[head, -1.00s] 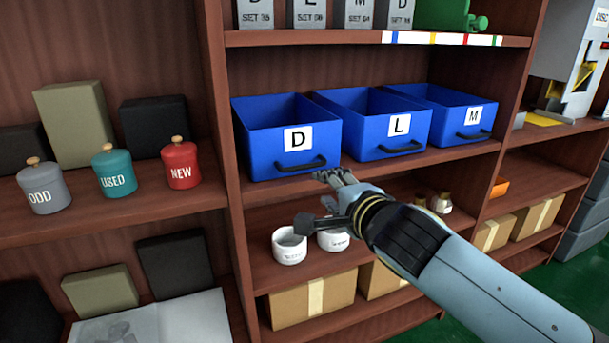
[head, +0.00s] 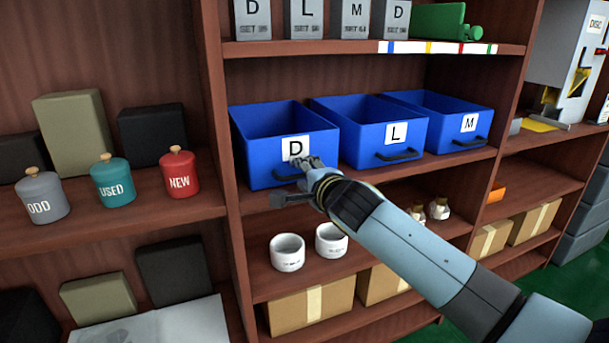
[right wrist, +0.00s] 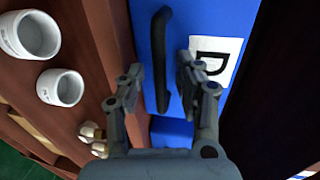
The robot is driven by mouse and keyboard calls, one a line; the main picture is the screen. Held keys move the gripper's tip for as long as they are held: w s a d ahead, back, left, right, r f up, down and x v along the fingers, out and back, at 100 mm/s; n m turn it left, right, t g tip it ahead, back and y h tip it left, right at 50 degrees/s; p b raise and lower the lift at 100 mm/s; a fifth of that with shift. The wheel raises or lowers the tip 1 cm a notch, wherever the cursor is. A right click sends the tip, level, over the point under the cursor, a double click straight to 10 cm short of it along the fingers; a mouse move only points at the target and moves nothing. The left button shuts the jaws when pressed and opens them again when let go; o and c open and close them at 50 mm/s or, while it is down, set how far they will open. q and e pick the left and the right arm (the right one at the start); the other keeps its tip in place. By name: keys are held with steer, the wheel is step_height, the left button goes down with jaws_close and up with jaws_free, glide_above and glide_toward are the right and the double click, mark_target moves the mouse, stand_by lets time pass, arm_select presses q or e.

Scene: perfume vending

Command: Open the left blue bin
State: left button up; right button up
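The left blue bin (head: 262,158) carries a white D label (head: 294,148) and stands on the middle shelf, leftmost of three blue bins. Its dark handle (right wrist: 160,60) runs across the front below the label. My right gripper (head: 298,178) is in front of this bin and hides most of the handle in the head view. In the right wrist view the right gripper (right wrist: 160,72) is open, one finger on each side of the handle's line, with the handle lying between and beyond the fingertips. I cannot tell whether it touches. My left gripper is not in view.
The L bin (head: 360,140) and M bin (head: 440,125) stand to the right on the same shelf. Two white cups (head: 288,252) sit on the shelf below. A wooden upright (head: 222,120) borders the D bin on its left.

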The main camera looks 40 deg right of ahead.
jaws_close()
stand_by(0.5)
